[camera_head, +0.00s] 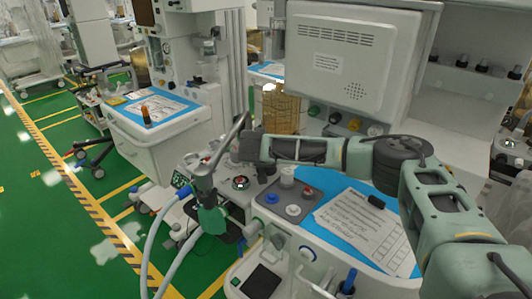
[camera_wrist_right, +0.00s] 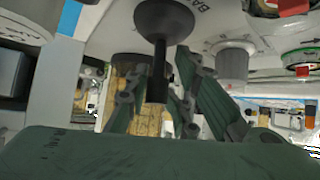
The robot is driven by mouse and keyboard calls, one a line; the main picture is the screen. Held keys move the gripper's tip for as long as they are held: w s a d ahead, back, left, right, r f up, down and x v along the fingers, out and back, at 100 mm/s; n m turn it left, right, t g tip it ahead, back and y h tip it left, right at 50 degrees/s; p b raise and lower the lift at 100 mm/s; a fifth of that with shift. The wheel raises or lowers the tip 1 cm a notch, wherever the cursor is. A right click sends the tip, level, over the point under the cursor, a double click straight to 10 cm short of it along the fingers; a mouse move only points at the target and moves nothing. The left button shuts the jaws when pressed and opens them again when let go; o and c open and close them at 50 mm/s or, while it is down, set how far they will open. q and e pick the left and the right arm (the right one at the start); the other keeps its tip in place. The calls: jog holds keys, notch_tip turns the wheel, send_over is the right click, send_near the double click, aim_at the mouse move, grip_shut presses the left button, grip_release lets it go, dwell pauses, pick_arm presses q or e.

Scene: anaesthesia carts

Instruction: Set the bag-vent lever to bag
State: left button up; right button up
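In the right wrist view the bag-vent lever shows as a dark round knob (camera_wrist_right: 165,18) on a thin dark stem. Beside it are the printed letters "BA"; the rest of the label is cut off. My right gripper (camera_wrist_right: 160,88) is open, with one finger on each side of the stem and a visible gap to it on the left. I cannot tell whether the right finger touches it. In the head view my right gripper (camera_head: 248,148) reaches in from the right over the cart's left side and hides the lever. My left gripper is not in view.
A grey pipe (camera_head: 203,180) with a green bag (camera_head: 212,218) and hoses stands just left of the gripper. A monitor (camera_head: 345,60) rises behind my arm. A blue mat with a paper sheet (camera_head: 365,225) lies below it. Another cart (camera_head: 160,125) stands at the left.

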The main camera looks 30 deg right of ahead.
jog(key=shift+o, duration=1.3)
jog(key=shift+d, duration=0.1)
jog(key=v, duration=1.2)
